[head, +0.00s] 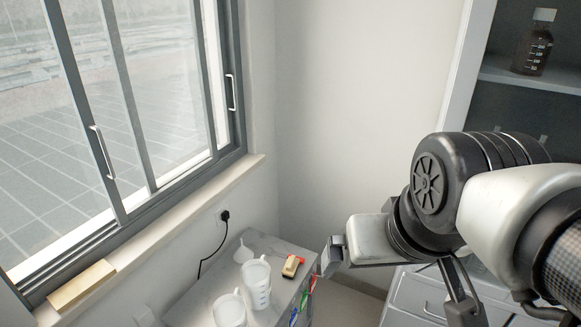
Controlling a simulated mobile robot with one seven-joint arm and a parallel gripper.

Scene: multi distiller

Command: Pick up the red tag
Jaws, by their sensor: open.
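A small red tag-like piece (313,283) shows at the right side of the grey cabinet (208,290), near its top edge. Blue (304,299) and green (293,317) pieces show lower along the same side. My gripper (331,257) is in the air, pointing left and down, and appears just right of the cabinet's top corner in the picture. It is open, with nothing seen between the fingers. The gap between it and the red piece in depth cannot be told.
A black cable (213,251) hangs from a wall plug. A shelf with a brown bottle (534,50) is at right.

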